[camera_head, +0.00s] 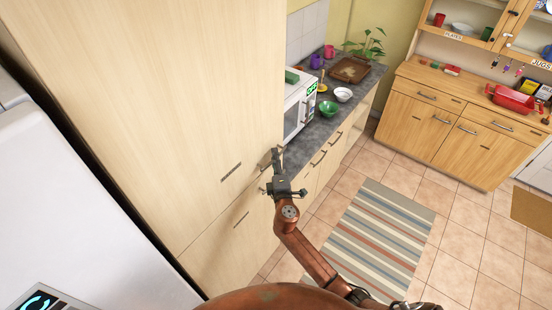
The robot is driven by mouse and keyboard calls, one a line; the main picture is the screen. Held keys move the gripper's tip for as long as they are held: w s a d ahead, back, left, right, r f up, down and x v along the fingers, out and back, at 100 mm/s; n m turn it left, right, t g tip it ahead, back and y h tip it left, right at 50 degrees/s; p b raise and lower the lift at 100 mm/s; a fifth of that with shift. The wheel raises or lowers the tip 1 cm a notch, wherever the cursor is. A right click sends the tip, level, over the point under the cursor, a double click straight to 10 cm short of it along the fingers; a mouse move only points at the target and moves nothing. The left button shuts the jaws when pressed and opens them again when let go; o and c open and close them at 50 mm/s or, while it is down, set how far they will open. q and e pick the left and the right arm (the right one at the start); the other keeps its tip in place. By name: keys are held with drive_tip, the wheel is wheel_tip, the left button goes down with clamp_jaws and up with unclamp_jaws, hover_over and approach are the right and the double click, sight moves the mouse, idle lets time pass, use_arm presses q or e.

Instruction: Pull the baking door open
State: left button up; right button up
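My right gripper (277,158) is at the right edge of the tall pale wood cabinet (180,90), by a handle there, with its fingers pointing up and away. The fingers show small and nearly edge-on, so I cannot tell whether they are open, shut or touching the handle. No label reading "baking" is legible, so I cannot tell which door is the baking door. The tall cabinet's visible doors look shut. A white microwave (303,110) stands beyond the gripper. My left gripper is not in view.
A grey worktop (328,126) with bowls (328,109), mugs and a potted plant (368,45) runs behind the gripper. A white appliance (70,200) stands at the left. A striped rug (375,240) lies on the open tiled floor. A wooden dresser (440,115) is at the back right.

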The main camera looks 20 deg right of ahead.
clamp_jaws()
drive_tip(key=shift+d, duration=0.1)
idle(0.6)
